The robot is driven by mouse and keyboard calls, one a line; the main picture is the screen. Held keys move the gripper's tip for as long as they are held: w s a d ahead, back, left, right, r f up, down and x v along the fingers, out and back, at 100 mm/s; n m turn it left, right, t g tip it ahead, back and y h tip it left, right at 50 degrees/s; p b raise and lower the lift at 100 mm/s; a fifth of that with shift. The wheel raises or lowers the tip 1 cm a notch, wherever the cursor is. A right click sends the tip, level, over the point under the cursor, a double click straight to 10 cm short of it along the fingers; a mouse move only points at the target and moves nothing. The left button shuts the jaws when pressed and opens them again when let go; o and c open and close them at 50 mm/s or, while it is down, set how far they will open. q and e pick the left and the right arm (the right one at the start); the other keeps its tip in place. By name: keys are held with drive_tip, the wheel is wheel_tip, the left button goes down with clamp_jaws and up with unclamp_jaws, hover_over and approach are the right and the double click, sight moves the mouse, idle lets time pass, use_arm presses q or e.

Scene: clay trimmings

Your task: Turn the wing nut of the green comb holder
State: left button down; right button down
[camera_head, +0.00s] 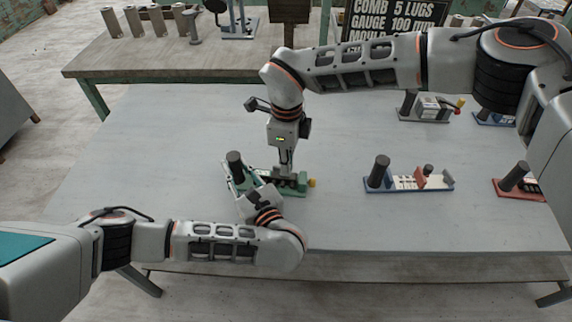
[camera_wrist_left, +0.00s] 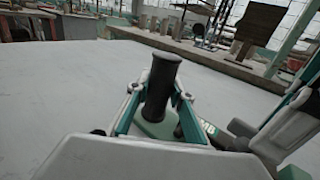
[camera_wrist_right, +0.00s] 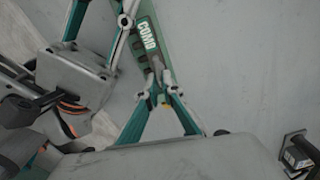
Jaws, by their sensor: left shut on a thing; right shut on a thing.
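The green comb holder (camera_head: 292,184) lies on the grey table, with a dark upright handle (camera_head: 235,160) at its left end. My left gripper (camera_head: 246,186) reaches in from the front and is shut on the handle, which stands between its fingers (camera_wrist_left: 160,98) in the left wrist view.
A blue holder (camera_head: 405,184) with a dark handle stands to the right, and a red holder (camera_head: 520,184) is further right. More fixtures (camera_head: 424,108) stand behind it. A back bench (camera_head: 150,58) carries several grey cylinders. The table's left part is clear.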

drive_tip(key=n, duration=0.4)
drive_tip(key=shift+w+n, duration=0.25)
drive_tip(key=shift+n, duration=0.05)
drive_tip(key=shift+w+a+n, duration=0.1)
drive_tip(key=shift+w+n, duration=0.1)
drive_tip(key=shift+n, duration=1.6)
drive_tip(key=c, duration=2.2)
unclamp_jaws()
drive_tip(key=shift+r, duration=0.1)
wheel_tip(320, 180, up, 12)
drive_tip(key=shift+f, duration=0.1)
